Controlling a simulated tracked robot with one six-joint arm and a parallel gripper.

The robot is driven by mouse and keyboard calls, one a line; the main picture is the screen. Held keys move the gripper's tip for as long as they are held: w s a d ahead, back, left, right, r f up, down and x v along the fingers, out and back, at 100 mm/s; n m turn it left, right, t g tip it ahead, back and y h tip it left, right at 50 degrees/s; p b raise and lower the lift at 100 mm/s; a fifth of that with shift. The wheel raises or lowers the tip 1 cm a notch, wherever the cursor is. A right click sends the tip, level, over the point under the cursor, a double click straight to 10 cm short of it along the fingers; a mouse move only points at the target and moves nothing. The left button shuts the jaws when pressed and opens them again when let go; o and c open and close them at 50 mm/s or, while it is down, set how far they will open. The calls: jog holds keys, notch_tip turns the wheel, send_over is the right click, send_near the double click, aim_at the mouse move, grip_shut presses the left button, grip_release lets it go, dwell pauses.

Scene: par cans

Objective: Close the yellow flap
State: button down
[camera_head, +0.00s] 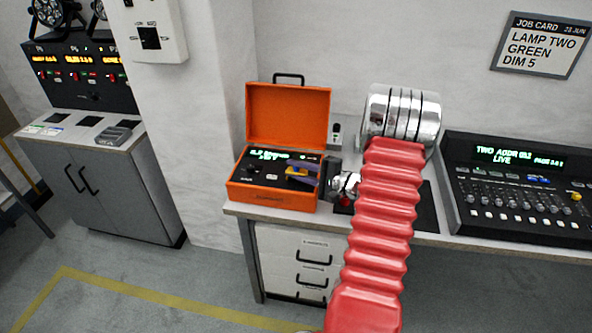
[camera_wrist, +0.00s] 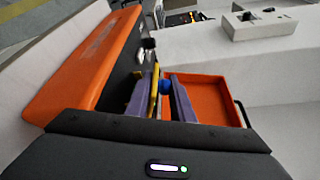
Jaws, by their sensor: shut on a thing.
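The yellow flap (camera_head: 297,171) is on the dark panel inside an open orange case (camera_head: 270,202) in the head view.
The orange case lid (camera_head: 288,115) stands open behind the panel. A mixing console (camera_head: 520,190) is on the bench to the right. A small grey box (camera_head: 337,133) is on the wall behind. My arm covers the bench middle.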

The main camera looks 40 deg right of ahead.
jog(key=c, duration=1.8)
grip_release()
jog(key=shift+d+r, duration=0.1)
jog(key=shift+r, duration=0.1)
jog(key=shift+o, duration=0.4)
jog(key=shift+f, duration=0.1)
jog(key=shift+f, duration=0.15)
